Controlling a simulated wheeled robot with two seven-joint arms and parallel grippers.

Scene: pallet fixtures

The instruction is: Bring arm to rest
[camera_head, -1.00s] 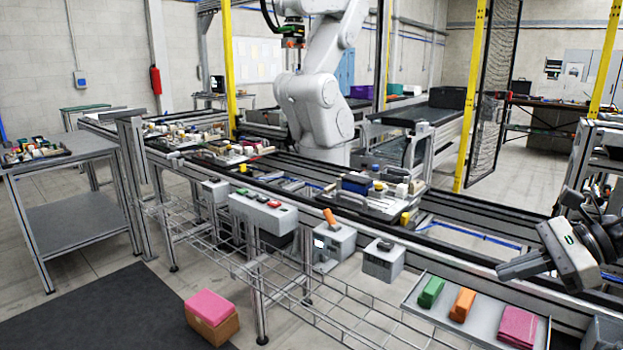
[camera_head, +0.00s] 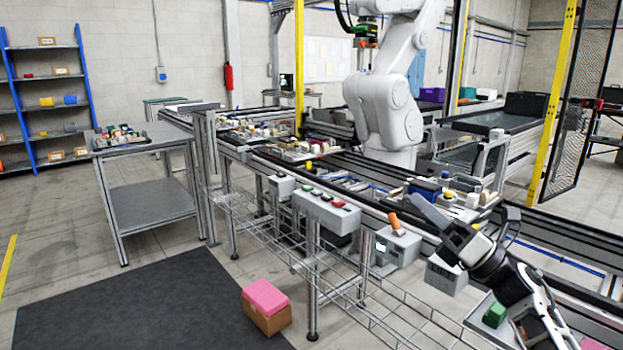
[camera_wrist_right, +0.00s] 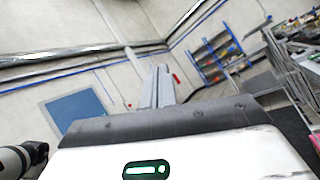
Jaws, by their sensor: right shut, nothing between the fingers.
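My right arm (camera_head: 500,270) reaches in from the lower right in the head view, bent, in front of the conveyor line. My right gripper (camera_head: 418,203) points up and to the left, with nothing held. It is in front of the conveyor edge in the picture; I cannot tell how much gap there is. In the right wrist view its fingers (camera_wrist_right: 158,78) are together and empty, with walls and a far shelf behind them. My left gripper is not in view.
The conveyor (camera_head: 560,228) carries pallets with parts. Control boxes (camera_head: 325,208) line its front edge, above a wire rack. A green block (camera_head: 494,314) lies below my arm. A pink-topped box (camera_head: 266,297) stands by the dark mat (camera_head: 150,310). A side table (camera_head: 152,193) stands left.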

